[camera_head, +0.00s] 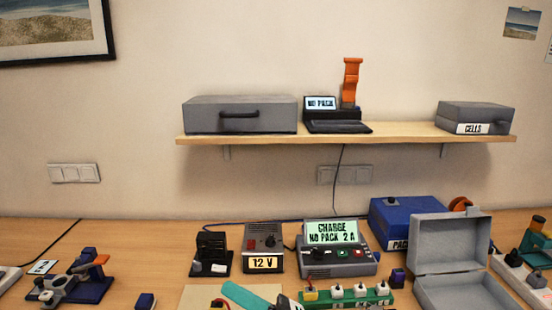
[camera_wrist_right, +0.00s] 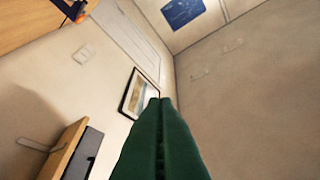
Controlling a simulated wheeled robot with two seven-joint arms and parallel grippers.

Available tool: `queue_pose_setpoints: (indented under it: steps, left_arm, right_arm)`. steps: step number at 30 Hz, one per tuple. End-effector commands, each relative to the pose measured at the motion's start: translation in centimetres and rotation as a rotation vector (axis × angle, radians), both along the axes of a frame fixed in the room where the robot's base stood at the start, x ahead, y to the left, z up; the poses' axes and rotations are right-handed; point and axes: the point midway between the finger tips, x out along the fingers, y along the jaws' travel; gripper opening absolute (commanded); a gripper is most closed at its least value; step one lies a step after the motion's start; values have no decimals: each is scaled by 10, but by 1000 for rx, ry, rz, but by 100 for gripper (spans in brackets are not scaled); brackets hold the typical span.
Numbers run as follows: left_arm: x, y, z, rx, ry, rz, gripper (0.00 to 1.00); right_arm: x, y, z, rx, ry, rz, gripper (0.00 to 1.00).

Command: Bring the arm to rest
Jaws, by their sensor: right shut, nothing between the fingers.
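My right gripper (camera_head: 229,288) shows at the bottom middle of the head view. Its teal fingers point left and slightly up, in front of the mat, with a grey part at their right end cut by the lower edge. In the right wrist view its dark green fingers (camera_wrist_right: 160,104) lie together, with nothing seen between them. Beyond the tips are the wall and a framed picture (camera_wrist_right: 138,94). My left gripper is not in view.
Behind the right gripper stand a 12 V supply (camera_head: 263,240) and a charger (camera_head: 338,249). A green terminal strip (camera_head: 345,299) and an open grey case (camera_head: 450,243) are to its right. A blue stand (camera_head: 85,289) is at left. A wall shelf (camera_head: 400,132) hangs above the table.

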Motion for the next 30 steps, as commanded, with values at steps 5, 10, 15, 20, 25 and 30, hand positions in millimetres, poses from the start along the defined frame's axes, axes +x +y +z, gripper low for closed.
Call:
queue_pose_setpoints:
  steps: [5, 10, 15, 20, 25, 30]
  left_arm:
    - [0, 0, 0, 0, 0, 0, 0]
    - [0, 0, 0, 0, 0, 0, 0]
    - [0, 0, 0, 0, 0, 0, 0]
    - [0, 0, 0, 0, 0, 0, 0]
    - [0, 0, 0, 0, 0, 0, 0]
    - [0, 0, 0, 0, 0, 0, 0]
  right_arm:
    - [44, -82, -14, 481, 585, -280, 0]
    - [49, -169, -99, 884, 1151, -572, 0]
    - [-3, -226, -197, 1189, 1630, -863, 0]
    - [-64, -247, -252, 1354, 1920, -1082, 0]
    - [-123, -256, -284, 1455, 2132, -1271, 0]
    - [-179, -260, -301, 1522, 2300, -1453, 0]
